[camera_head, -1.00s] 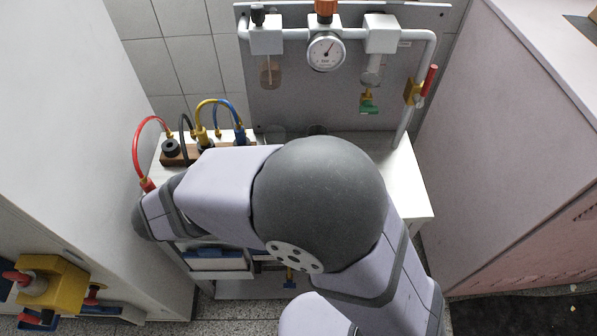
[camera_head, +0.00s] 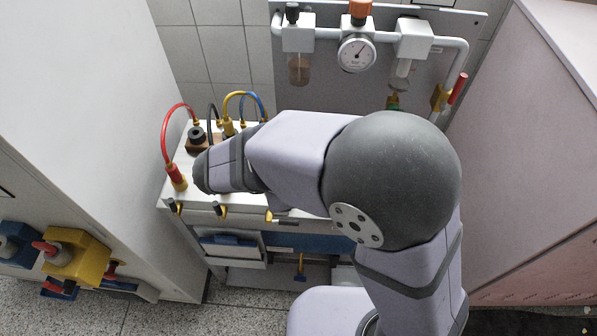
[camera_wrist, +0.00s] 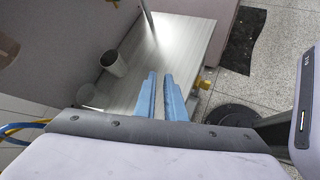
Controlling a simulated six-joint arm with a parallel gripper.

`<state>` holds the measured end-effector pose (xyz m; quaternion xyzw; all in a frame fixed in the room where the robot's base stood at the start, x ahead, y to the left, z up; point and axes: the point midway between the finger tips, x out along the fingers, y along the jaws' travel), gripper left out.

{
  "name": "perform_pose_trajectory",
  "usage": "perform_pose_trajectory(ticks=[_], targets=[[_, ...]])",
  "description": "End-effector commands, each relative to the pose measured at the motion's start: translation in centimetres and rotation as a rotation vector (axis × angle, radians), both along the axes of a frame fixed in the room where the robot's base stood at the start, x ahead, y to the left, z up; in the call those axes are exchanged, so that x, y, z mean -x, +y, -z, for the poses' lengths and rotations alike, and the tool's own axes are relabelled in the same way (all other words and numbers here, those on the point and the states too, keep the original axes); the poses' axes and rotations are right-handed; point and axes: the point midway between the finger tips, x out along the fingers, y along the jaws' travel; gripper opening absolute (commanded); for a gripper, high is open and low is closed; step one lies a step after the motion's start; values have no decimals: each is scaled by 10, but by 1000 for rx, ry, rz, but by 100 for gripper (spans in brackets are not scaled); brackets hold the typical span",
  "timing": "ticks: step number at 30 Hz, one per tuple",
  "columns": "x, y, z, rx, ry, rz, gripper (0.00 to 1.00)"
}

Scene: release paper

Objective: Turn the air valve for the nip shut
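Several small valves with yellow bodies and black parts line the bench's front edge in the head view; one is this yellow valve (camera_head: 220,210). A brass valve with a red handle (camera_head: 450,91) sits on the grey pipe at the right. Which one serves the nip I cannot tell. My gripper's pale blue fingers (camera_wrist: 160,75) show in the wrist view with a narrow gap and nothing between them, above the bench top (camera_wrist: 187,42). A yellow part (camera_wrist: 203,84) shows past the bench edge, right of the fingers. My arm hides the gripper in the head view.
A pressure gauge (camera_head: 357,54) hangs on the back panel. A red hose (camera_head: 165,135) and other coloured hoses stand at the bench's left. A grey cup (camera_wrist: 113,63) stands on the bench. White cabinet at left, pinkish cabinet at right.

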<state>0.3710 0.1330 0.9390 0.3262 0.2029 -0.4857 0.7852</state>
Motion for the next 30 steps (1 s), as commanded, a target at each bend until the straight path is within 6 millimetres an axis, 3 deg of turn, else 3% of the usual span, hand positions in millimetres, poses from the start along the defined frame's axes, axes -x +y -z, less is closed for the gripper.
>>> perform_pose_trajectory(ticks=[5,8,11,14,17,22,24,30], targets=[[-2,8,2,0,-19,-14,0],[-6,29,5,-4,-74,-46,0],[-10,68,10,-24,-179,-105,0],[-7,127,13,-77,-328,-189,0],[9,193,14,-168,-491,-282,0],[69,299,23,-409,-757,-429,0],[90,323,37,-511,-845,-446,0],[138,364,69,-764,-997,-479,0]])
